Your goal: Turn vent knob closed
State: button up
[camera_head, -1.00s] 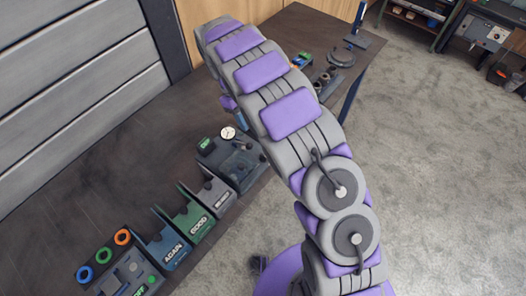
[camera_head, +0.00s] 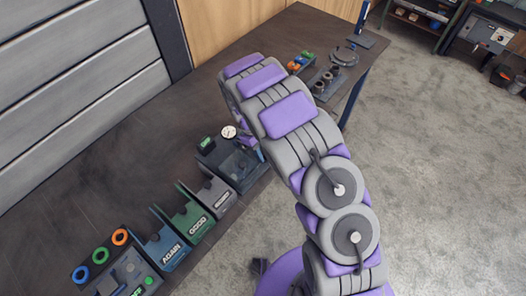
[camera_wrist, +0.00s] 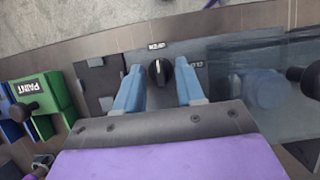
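The vent knob (camera_wrist: 161,71) is black and round with a pale pointer line, on a grey panel in the wrist view. A small label sits above it and another to its right. The pointer line is near the upper label. My gripper (camera_wrist: 160,88) is open, with one blue finger on each side of the knob and gaps to both. In the head view the dark station with a round white gauge (camera_head: 229,132) stands on the workbench. There my gripper is mostly hidden behind my arm, and the knob cannot be made out.
Green and blue bins marked GOOD (camera_head: 193,221) and AGAIN (camera_head: 166,247) stand to the left along the bench. A green PAINT block (camera_wrist: 35,95) is at left in the wrist view. Rings and fittings (camera_head: 322,82) lie at the far end.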

grip_shut()
dwell(0.4)
dwell(0.4)
jog(key=m+g+y+p, duration=0.1)
jog(key=m, duration=0.3)
jog(key=shift+d+m+p, duration=0.1)
jog(key=shift+m+p, duration=0.25)
jog(key=shift+m, duration=0.05)
jog(key=m+y, duration=0.1)
jog(key=m, duration=0.1)
jog(key=m+y+p, duration=0.1)
jog(key=m, duration=0.1)
jog(key=shift+d+m+g+p, duration=0.15)
jog(key=shift+m+g+p, duration=0.15)
jog(key=shift+g, duration=0.1)
jog(key=m+y+p, duration=0.1)
jog(key=m+y, duration=0.1)
jog(key=m, duration=0.2)
jog(key=shift+d+p, duration=0.15)
jog(key=shift+p, duration=0.25)
jog(key=shift+m+t+y+p, duration=0.25)
jog(key=shift+m+y+p, duration=0.15)
jog(key=shift+m, duration=0.75)
jog(key=shift+m+t+y+p, duration=0.3)
jog(key=shift+m+p, duration=0.2)
jog(key=shift+m, duration=0.65)
